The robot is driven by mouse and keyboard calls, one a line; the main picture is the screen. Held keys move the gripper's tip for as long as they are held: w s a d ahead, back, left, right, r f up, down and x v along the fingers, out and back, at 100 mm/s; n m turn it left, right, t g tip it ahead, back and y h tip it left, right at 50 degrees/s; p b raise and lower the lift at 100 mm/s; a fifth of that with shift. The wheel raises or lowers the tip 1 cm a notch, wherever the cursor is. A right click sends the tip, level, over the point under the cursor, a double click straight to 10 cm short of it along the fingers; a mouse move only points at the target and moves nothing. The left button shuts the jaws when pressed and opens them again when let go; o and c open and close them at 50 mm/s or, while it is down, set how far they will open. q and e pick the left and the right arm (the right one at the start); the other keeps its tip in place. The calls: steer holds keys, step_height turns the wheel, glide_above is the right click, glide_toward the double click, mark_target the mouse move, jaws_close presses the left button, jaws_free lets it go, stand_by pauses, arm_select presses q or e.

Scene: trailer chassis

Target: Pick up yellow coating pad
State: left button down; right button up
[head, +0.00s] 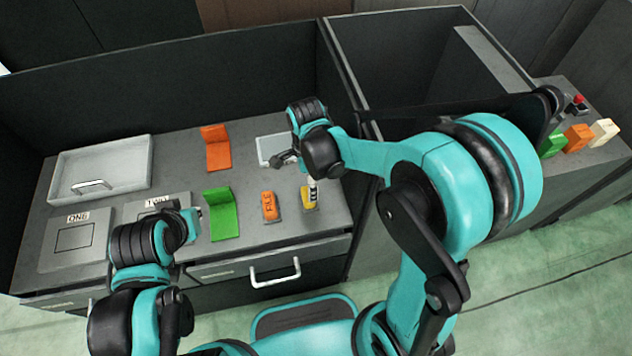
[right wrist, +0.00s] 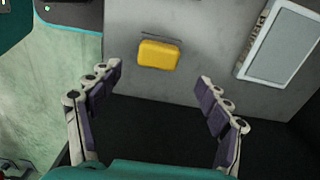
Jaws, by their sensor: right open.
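The yellow coating pad (head: 308,203) lies near the front right of the grey worktop, partly covered by a finger of my right gripper in the head view. In the right wrist view the yellow pad (right wrist: 158,55) is a rounded block, beyond and between the spread fingertips. My right gripper (right wrist: 160,76) is open and empty; it also shows above the worktop in the head view (head: 296,174). My left gripper (head: 193,222) is over the left part of the worktop, and its fingers are too small and hidden to judge.
An orange FILE block (head: 268,206) lies just left of the pad. A green holder (head: 222,214), an orange holder (head: 216,148), a white-framed panel (head: 270,148) and a grey tray (head: 103,168) share the worktop. A dark open bin (head: 400,60) stands to the right.

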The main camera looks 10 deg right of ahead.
steer(key=f, duration=0.1)
steer(key=f+b, duration=0.1)
steer(key=shift+s+a+f, duration=0.1)
steer(key=shift+s+f, duration=0.15)
steer(key=shift+f, duration=0.1)
step_height(320, 180, down, 5)
steer(key=shift+w+a+r+b, duration=0.1)
steer(key=shift+r+b, duration=0.1)
steer(key=shift+b, duration=1)
steer(key=shift+r, duration=0.1)
steer(key=c, duration=1.4)
